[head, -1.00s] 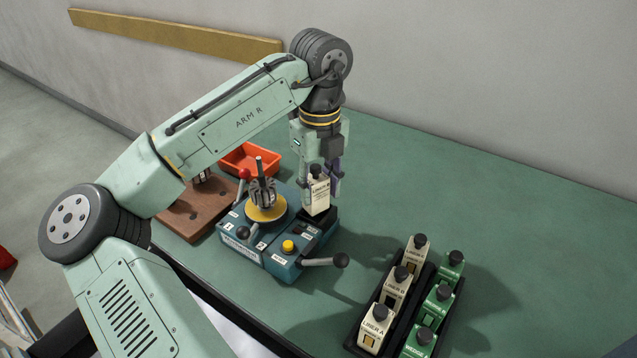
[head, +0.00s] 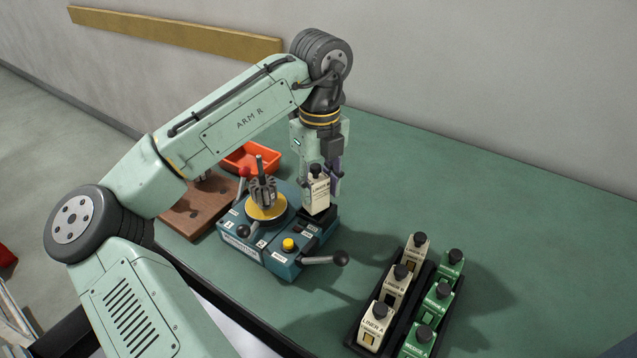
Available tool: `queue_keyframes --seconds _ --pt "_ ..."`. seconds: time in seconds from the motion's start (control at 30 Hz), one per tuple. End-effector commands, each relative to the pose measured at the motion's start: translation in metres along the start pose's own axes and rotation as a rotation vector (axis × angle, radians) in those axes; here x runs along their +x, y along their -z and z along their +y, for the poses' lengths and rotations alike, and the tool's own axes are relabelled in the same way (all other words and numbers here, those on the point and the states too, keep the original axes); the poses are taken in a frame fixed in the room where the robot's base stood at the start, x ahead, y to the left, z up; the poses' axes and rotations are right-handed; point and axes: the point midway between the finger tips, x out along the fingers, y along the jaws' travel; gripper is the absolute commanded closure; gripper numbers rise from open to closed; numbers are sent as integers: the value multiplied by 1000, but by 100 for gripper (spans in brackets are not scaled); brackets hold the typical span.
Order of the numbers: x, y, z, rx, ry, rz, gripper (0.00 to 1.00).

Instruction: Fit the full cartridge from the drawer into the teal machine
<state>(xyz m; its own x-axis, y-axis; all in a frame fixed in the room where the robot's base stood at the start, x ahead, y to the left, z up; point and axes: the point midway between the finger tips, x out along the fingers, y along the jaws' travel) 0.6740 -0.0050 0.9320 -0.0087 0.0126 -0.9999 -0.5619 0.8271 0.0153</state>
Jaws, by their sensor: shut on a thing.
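The teal machine (head: 268,262) stands on the green table, with a yellow disc (head: 265,207) carrying a slotted armature (head: 263,190) on a shaft. A cream cartridge (head: 317,196) with a black knob stands upright at the machine's dark back-right holder (head: 322,217). I cannot tell how deep it sits. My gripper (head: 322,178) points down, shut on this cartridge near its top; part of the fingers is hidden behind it. The cartridge's printed label is too small to read surely. No drawer shows.
A black rack (head: 402,312) with several cream cartridges (head: 376,326) and green cartridges (head: 438,300) stands at the front right. A red tray (head: 250,158) and brown board (head: 190,218) lie behind and left. The table's right side is clear.

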Motion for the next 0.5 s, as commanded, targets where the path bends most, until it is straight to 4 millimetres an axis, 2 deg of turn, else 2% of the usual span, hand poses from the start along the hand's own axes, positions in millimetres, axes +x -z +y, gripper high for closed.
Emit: queue_keyframes --seconds 0.03,0.5 --pt "-6 0 0 1 1 0 100" --pt "-34 0 0 0 2 0 100"
